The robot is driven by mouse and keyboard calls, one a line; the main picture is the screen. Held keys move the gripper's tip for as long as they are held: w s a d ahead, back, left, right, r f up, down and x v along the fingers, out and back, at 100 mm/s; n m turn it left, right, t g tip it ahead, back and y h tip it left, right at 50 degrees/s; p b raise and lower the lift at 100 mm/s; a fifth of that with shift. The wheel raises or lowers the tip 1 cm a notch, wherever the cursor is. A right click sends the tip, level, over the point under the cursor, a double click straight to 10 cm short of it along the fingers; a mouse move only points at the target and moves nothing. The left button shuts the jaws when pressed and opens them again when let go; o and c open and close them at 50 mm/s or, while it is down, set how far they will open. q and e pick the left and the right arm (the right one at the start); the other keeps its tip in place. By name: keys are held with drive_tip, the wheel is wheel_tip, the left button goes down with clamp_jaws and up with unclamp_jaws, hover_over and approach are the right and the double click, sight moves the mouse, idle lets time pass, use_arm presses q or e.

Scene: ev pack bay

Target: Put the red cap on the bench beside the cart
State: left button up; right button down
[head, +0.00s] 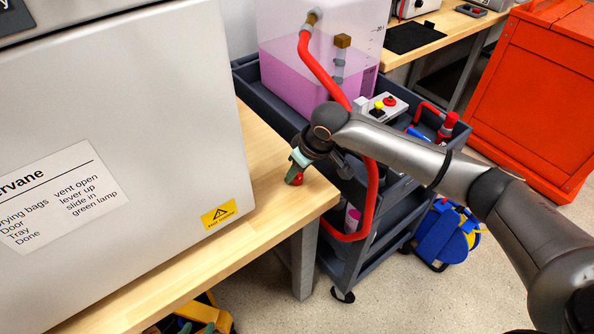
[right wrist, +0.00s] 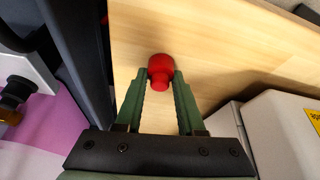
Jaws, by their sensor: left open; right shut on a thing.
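The red cap (head: 297,179) is at the corner of the wooden bench (head: 262,186), next to the cart (head: 352,262). My right gripper (head: 293,174) reaches down over this corner and is shut on the cap. In the right wrist view the cap (right wrist: 161,72) sits between the tips of the green fingers, with bare wood behind it. I cannot tell whether the cap touches the wood.
A large grey cabinet (head: 150,70) fills the left of the bench. The cart carries a tank of pink liquid (head: 300,75), a red hose (head: 371,200) and a button box (head: 382,107). A blue reel (head: 443,235) and an orange chest (head: 540,90) stand on the floor.

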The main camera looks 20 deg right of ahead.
drive_tip(key=shift+f, duration=0.1)
drive_tip(key=c, duration=0.5)
unclamp_jaws()
drive_tip(key=p+v, duration=0.2)
drive_tip(key=v, duration=1)
